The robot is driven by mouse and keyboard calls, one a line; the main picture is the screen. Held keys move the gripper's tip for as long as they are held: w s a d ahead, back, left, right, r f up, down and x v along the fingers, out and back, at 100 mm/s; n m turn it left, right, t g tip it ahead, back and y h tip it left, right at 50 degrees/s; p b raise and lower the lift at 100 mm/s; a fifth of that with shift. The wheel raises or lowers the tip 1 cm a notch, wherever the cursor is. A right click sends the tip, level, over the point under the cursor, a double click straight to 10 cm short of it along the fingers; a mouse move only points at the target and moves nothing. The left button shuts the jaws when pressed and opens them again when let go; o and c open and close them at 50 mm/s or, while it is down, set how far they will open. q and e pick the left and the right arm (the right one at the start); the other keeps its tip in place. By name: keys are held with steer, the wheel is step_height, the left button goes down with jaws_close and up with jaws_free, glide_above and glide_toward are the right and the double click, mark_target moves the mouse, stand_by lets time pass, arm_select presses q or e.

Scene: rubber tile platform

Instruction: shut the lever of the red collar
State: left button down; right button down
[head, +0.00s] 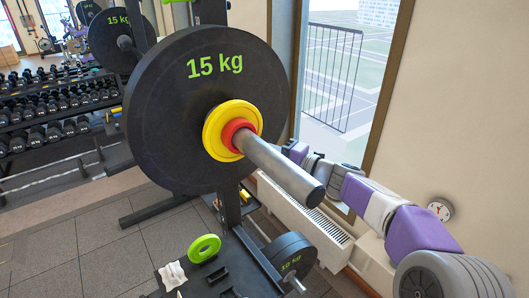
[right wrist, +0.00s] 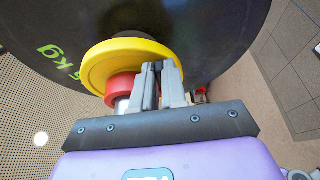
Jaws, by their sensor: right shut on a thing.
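The red collar (head: 236,134) sits around the bar sleeve (head: 285,168), against a yellow disc (head: 216,127) in front of the black 15 kg plate (head: 165,110). In the right wrist view the red collar (right wrist: 122,86) is left of my right gripper (right wrist: 160,74). Its fingers are close together beside the collar, in front of the yellow disc (right wrist: 110,60), shut on the collar's lever. The lever is hidden by the fingers. In the head view my right arm comes in from the right, behind the sleeve end; the fingers are hidden there. My left gripper is out of view.
A rack base with a green ring (head: 204,248), a white cloth-like thing (head: 172,275) and a 10 kg plate (head: 290,258) lie below. A radiator (head: 300,222) stands under the window. Dumbbell racks (head: 50,110) are at the left. The tiled floor at the left front is clear.

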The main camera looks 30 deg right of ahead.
steer(key=c, duration=1.2)
jaws_free()
steer(key=shift+o, duration=0.2)
steer(key=b+v, duration=0.1)
steer(key=v, duration=0.6)
steer(key=shift+s, duration=0.3)
steer(key=shift+d, duration=0.1)
